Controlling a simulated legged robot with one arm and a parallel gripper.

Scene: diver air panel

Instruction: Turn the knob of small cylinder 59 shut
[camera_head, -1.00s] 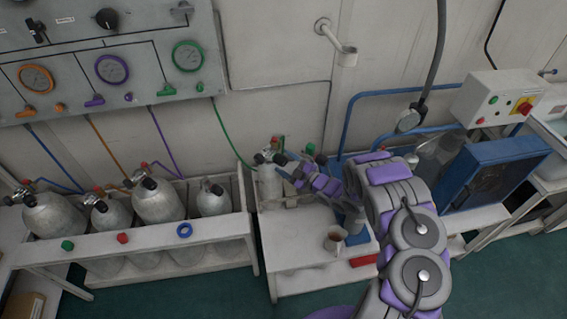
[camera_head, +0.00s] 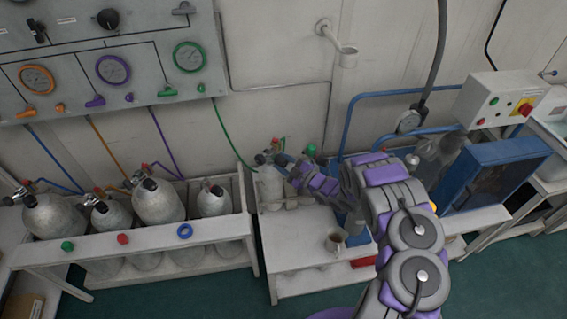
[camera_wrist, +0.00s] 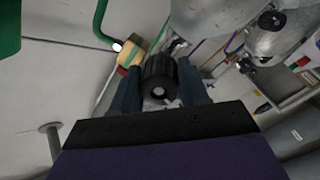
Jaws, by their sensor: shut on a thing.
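A small grey cylinder (camera_head: 270,188) stands upright at the left back of the low white bench, with a valve on top. No number can be read on it. My gripper (camera_head: 280,160) is at this valve from the right, mostly hidden by my own wrist in the head view. In the wrist view, the two dark fingers of my gripper (camera_wrist: 160,92) stand on both sides of a black ribbed knob (camera_wrist: 158,72) and are shut on it. A yellow and red part (camera_wrist: 130,55) and a green hose (camera_wrist: 101,28) show behind the knob.
A white rack (camera_head: 215,235) with several larger cylinders stands to the left. A mug (camera_head: 335,242) and a red item (camera_head: 364,262) are on the bench below my arm. A green knob (camera_head: 311,149) is just right of the valve. A blue box (camera_head: 497,170) is further right.

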